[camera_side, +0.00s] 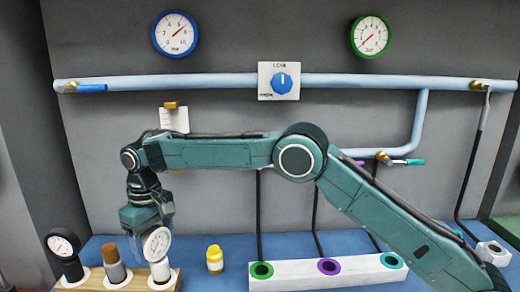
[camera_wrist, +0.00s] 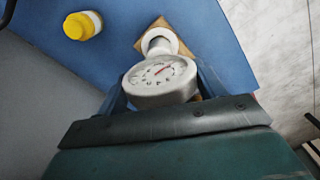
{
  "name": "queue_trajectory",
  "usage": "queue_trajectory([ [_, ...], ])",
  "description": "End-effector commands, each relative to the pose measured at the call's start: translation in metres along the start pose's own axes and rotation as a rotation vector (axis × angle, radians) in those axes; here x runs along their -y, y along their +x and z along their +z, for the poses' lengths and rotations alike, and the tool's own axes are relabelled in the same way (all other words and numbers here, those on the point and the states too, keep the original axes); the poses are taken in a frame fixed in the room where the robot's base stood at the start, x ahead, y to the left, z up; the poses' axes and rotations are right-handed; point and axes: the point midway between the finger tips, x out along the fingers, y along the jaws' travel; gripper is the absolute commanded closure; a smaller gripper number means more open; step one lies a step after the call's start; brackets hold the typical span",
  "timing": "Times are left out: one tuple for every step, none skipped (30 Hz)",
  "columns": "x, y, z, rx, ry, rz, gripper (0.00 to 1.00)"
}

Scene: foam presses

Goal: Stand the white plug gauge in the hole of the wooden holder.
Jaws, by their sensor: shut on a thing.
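The white plug gauge (camera_side: 160,268), with a round dial on top, is upright at the right end of the wooden holder (camera_side: 98,288). My gripper (camera_side: 150,222) is shut on it near the dial, from above. In the wrist view the dial (camera_wrist: 160,80) is between my fingers (camera_wrist: 160,98), and the white stem points at a white-ringed hole (camera_wrist: 176,40) in the holder. The stem's lower end meets the ring in both views. How deep it sits, or whether it only hovers there, I cannot tell.
A black gauge (camera_side: 70,262) and a grey piece with a brown top (camera_side: 112,262) stand in the holder to the left. A yellow-capped bottle (camera_side: 215,259) is to the right. A white block (camera_side: 295,278) with coloured rings stands further right. Blue bench between is clear.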

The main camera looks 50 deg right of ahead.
Motion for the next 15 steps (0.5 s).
queue_trajectory([
  [0.0001, 0.0002, -0.0002, -0.002, 0.0, 0.0, 0.82],
  [0.0, 0.0008, -0.0002, -0.002, 0.0, 0.0, 0.82],
  [0.0, 0.0015, -0.0002, -0.002, 0.0, 0.0, 0.82],
  [0.0, 0.002, -0.0002, -0.002, 0.0, 0.0, 0.82],
  [0.0, 0.0026, -0.0002, -0.002, 0.0, 0.0, 0.82],
  [0.0, 0.0032, -0.0002, -0.002, 0.0, 0.0, 0.82],
  [0.0, 0.0037, -0.0002, -0.002, 0.0, 0.0, 0.82],
  [0.0, 0.0042, -0.0002, -0.002, 0.0, 0.0, 0.82],
  [0.0, 0.0042, -0.0003, -0.002, 0.0, 0.0, 0.27],
  [0.0, 0.0041, -0.0003, -0.002, 0.0, 0.0, 0.21],
  [0.0, 0.0041, -0.0003, -0.002, 0.0, 0.0, 0.15],
  [0.0001, 0.0042, -0.0003, -0.002, 0.0, 0.0, 0.08],
  [0.0001, 0.0043, -0.0002, -0.002, 0.0, 0.0, 0.06],
  [0.0, 0.0043, -0.0002, -0.002, 0.0, 0.0, 0.06],
  [0.0, 0.0044, -0.0002, -0.001, 0.0, 0.0, 0.06],
])
